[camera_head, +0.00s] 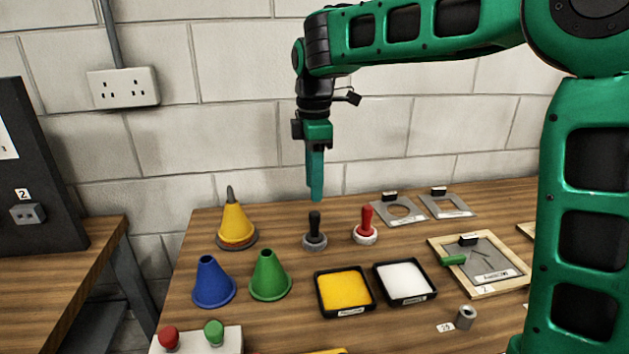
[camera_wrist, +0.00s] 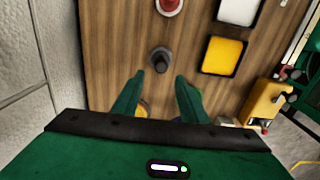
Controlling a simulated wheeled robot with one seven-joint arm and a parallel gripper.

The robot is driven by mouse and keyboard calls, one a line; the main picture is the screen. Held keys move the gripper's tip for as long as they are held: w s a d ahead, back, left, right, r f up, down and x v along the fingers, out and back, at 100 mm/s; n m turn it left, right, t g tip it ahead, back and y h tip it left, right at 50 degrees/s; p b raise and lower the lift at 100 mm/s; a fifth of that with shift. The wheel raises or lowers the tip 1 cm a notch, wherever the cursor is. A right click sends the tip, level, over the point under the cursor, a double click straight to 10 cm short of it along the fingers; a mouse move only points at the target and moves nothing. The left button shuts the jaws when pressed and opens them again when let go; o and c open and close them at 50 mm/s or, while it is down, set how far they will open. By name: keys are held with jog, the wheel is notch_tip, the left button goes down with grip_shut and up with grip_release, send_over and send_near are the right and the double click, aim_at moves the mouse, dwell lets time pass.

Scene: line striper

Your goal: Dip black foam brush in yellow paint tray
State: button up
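The black foam brush (camera_head: 314,234) stands upright on the wooden table, its black handle pointing up from a round grey base. It also shows in the wrist view (camera_wrist: 160,60), just beyond my fingertips. My gripper (camera_head: 315,194) points down above the brush handle, apart from it. In the wrist view my gripper (camera_wrist: 160,80) has its two green fingers spread with nothing between them. The yellow paint tray (camera_head: 319,298) is a black square tray filled with yellow paint, in front and to the right of the brush. It shows right of my fingers in the wrist view (camera_wrist: 221,73).
A red-handled brush (camera_head: 366,224) stands right of the black one. A white paint tray (camera_head: 407,301) sits beside the yellow tray. Yellow (camera_head: 232,222), blue (camera_head: 208,285) and green (camera_head: 268,279) cones stand left. A framed stencil (camera_head: 484,292) lies right.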

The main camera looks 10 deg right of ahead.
aim_at(315, 212)
jog(key=shift+f, duration=4.9)
jog(key=shift+c, duration=0.3)
jog(key=shift+r, duration=0.1)
jog(key=c, duration=0.8)
